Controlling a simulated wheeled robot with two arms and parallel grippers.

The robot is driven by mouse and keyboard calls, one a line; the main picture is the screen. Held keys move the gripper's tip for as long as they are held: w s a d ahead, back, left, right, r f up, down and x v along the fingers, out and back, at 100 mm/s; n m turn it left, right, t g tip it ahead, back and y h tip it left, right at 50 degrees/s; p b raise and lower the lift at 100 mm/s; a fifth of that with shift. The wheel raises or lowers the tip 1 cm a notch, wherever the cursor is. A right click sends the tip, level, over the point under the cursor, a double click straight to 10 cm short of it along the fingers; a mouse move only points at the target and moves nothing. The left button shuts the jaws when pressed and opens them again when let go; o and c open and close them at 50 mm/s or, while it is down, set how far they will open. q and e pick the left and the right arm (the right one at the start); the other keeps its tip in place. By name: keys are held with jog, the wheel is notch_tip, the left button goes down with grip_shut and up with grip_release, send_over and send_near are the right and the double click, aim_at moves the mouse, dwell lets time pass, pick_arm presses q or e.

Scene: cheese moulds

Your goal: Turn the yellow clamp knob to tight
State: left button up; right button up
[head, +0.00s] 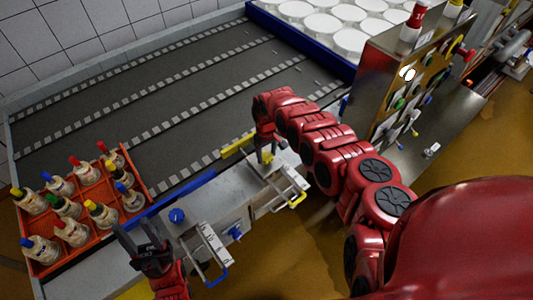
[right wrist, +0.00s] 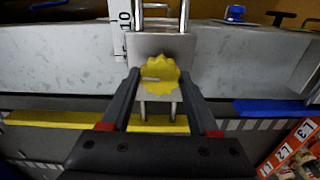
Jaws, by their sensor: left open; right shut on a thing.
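The yellow clamp knob (right wrist: 160,73) is a scalloped disc on a metal block above two rods in the right wrist view. A pale mark on its face points left. My right gripper (right wrist: 159,80) is shut on the knob, one finger on each side. In the head view my right gripper (head: 268,153) is at the metal guide beside the conveyor, and I cannot make out the knob there. My left gripper (head: 138,234) is open and empty at the lower left, near the blue-handled guide (head: 206,250).
A blue knob (head: 177,215) stands on the rail close to my left gripper. An orange crate (head: 36,262) of several capped bottles sits at the left. The dark conveyor (head: 140,90) is clear. A control panel (head: 378,75) stands at the right, white moulds (head: 322,25) behind it.

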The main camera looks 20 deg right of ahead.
jog(key=m+p, duration=0.1)
jog(key=m, duration=0.1)
jog(key=shift+r+m, duration=0.1)
jog(key=shift+m, duration=0.3)
jog(key=m+p, duration=0.1)
jog(key=m, duration=0.2)
jog(key=shift+m, duration=0.3)
jog(key=m, duration=0.2)
jog(key=shift+w+m, duration=0.1)
jog(key=shift+m, duration=1.2)
jog(key=m+b, duration=0.1)
jog(key=m, duration=0.1)
jog(key=shift+f+m, duration=0.2)
jog(key=shift+m, duration=0.2)
jog(key=m+b, duration=0.2)
jog(key=m, duration=0.2)
jog(key=shift+a+b, duration=0.1)
jog(key=shift+b, duration=0.2)
jog(key=m+b, duration=0.1)
jog(key=m, duration=0.4)
jog(key=shift+r, duration=0.1)
jog(key=shift+m, duration=0.3)
